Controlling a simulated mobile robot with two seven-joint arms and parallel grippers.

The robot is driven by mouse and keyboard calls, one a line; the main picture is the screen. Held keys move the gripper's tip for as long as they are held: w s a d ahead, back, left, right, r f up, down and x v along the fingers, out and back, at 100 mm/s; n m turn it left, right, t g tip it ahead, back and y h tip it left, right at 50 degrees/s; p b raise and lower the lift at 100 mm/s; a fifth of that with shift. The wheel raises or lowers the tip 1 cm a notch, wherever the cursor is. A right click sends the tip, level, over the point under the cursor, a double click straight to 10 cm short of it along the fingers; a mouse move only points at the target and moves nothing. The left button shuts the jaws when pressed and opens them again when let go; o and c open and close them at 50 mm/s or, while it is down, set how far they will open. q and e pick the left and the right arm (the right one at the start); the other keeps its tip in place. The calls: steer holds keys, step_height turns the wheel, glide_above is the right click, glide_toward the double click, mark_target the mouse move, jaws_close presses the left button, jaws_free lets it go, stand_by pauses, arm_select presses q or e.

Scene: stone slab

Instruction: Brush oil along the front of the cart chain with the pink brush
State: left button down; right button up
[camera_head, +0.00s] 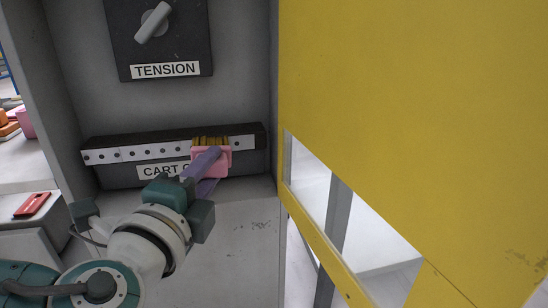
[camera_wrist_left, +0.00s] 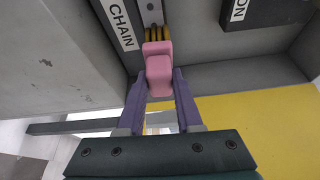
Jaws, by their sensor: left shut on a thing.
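The pink brush (camera_head: 212,160) with yellow-brown bristles is in my left gripper (camera_head: 209,164), which is shut on it. In the left wrist view the brush (camera_wrist_left: 158,68) sits between the purple fingers of my left gripper (camera_wrist_left: 159,80), bristles pointing away from me. The cart chain (camera_head: 130,153) is a light strip with dark round dots along the front of a dark bar. The bristles overlap the right part of the chain in the head view; in the wrist view they lie at the chain strip (camera_wrist_left: 151,10). Exact contact is hard to tell. My right gripper is not in view.
A "CART C..." label (camera_head: 165,170), partly hidden by the brush, is below the chain. Above is a dark panel with a grey knob (camera_head: 153,23) marked "TENSION". A large yellow panel (camera_head: 420,100) bounds the right side. A red object (camera_head: 32,205) lies on a surface at left.

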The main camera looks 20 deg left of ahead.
arm_select(q)
steer(key=shift+w+d, duration=0.35)
steer(key=shift+d, duration=0.05)
steer(key=shift+w+d+b, duration=0.4)
steer(key=shift+w+d, duration=0.05)
steer(key=shift+d, duration=0.3)
steer(key=shift+w+d+b, duration=0.2)
steer(key=shift+w+d, duration=0.15)
steer(key=shift+d, duration=0.25)
steer(key=shift+w+d+b, duration=0.2)
steer(key=shift+w+d, duration=0.15)
steer(key=shift+d, duration=0.2)
steer(key=shift+s+a, duration=0.1)
steer(key=shift+a, duration=0.05)
